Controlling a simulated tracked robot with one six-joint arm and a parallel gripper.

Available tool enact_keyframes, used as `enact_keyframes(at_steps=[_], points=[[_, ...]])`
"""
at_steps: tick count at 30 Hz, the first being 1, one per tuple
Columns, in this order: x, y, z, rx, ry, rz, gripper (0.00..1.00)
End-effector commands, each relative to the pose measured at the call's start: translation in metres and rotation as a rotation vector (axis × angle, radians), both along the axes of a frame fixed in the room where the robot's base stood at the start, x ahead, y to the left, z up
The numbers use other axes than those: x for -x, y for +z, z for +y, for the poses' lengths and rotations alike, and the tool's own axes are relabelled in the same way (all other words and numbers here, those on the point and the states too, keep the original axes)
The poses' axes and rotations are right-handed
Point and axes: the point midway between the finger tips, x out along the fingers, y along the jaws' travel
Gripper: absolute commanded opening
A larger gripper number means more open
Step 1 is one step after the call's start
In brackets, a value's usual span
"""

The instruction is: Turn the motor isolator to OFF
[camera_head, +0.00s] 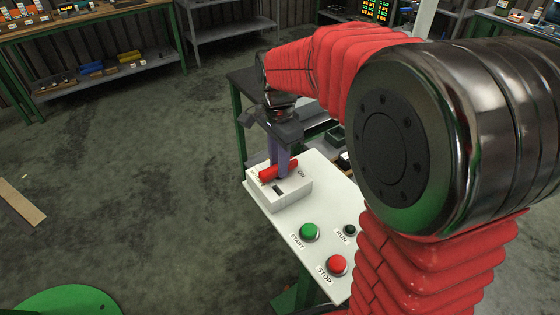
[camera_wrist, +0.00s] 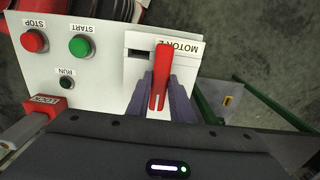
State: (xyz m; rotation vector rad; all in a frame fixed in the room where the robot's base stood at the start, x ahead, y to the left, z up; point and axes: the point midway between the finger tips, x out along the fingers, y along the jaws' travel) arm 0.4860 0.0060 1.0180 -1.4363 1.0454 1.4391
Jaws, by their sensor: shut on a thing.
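The motor isolator is a white box (camera_head: 285,193) on the white control panel, with a red handle (camera_head: 266,175) on top. An ON label shows right of the handle; a smaller label at its left is too small to read. The handle lies roughly left to right in the head view. My gripper (camera_head: 281,166) reaches down from above, its purple fingers shut on the handle. In the wrist view the red handle (camera_wrist: 162,62) sits between the fingers of my gripper (camera_wrist: 160,95), beside an upside-down MOTOR 2 label. The part between the fingers is partly hidden.
The panel (camera_head: 268,210) also carries a green START button (camera_head: 309,232), a red STOP button (camera_head: 337,265) and a small dark RUN button (camera_head: 349,230). A red-labelled block (camera_wrist: 42,107) shows in the wrist view. Open floor lies left of the panel; shelves stand behind.

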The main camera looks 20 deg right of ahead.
Motion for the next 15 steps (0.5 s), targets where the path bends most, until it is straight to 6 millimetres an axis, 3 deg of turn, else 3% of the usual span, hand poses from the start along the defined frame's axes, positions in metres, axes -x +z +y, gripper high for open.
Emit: enact_keyframes(at_steps=[6,7,15], points=[[-0.0013,0.0006,0.0005,-0.001,0.000,-0.004,0.00],[-0.0014,0.0006,-0.0064,-0.002,-0.005,-0.005,0.00],[-0.0020,0.0009,-0.0013,0.000,0.018,-0.006,0.00]])
